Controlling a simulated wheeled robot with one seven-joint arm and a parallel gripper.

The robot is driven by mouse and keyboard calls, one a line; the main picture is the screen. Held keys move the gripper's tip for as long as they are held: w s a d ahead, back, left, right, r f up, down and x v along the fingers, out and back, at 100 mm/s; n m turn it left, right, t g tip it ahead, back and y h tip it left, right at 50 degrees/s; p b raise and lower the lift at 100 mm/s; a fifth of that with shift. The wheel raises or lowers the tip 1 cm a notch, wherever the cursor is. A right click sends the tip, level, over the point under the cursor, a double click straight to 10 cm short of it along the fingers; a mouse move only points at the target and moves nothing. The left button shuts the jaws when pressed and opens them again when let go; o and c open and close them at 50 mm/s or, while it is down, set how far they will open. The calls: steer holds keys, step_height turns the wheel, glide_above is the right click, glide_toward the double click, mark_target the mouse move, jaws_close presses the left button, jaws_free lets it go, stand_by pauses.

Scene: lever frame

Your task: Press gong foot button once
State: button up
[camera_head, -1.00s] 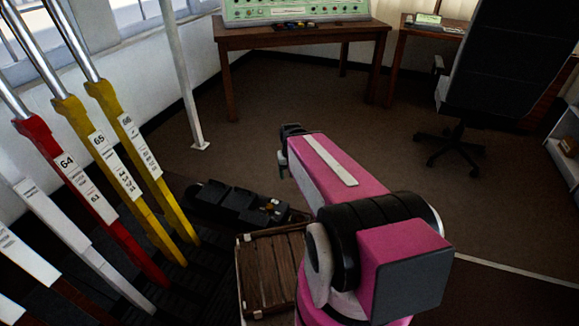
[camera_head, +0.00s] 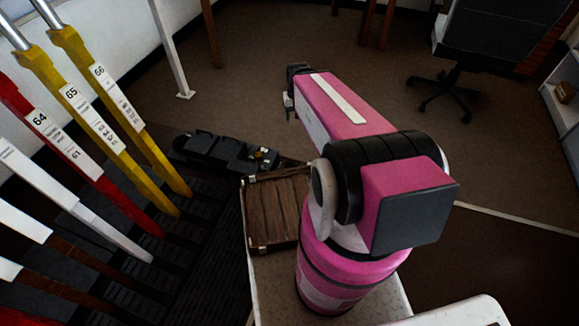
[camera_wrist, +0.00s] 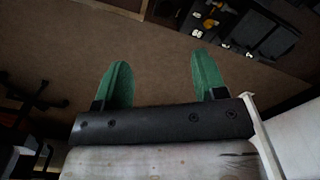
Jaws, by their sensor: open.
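I cannot make out the gong foot button for certain. A row of black blocks (camera_head: 225,152) with small yellow and white parts on top lies at floor level beside the lever frame in the head view. Similar black blocks (camera_wrist: 235,25) show at the top right of the wrist view, beyond my fingertips. My gripper (camera_wrist: 163,75) has two green fingers spread wide with nothing between them. In the head view my gripper (camera_head: 289,95) is at the far end of my pink arm, small and partly hidden, over the brown floor and apart from the blocks.
Numbered levers stand at the left: red 64 (camera_head: 70,155), yellow 65 (camera_head: 100,130) and yellow 66 (camera_head: 130,115). A brown slatted wooden panel (camera_head: 272,210) is between the frame and my arm. A white post (camera_head: 168,50) stands behind. An office chair (camera_head: 460,60) is far right; open floor lies between.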

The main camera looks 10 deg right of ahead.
jaws_close()
stand_by(1.5)
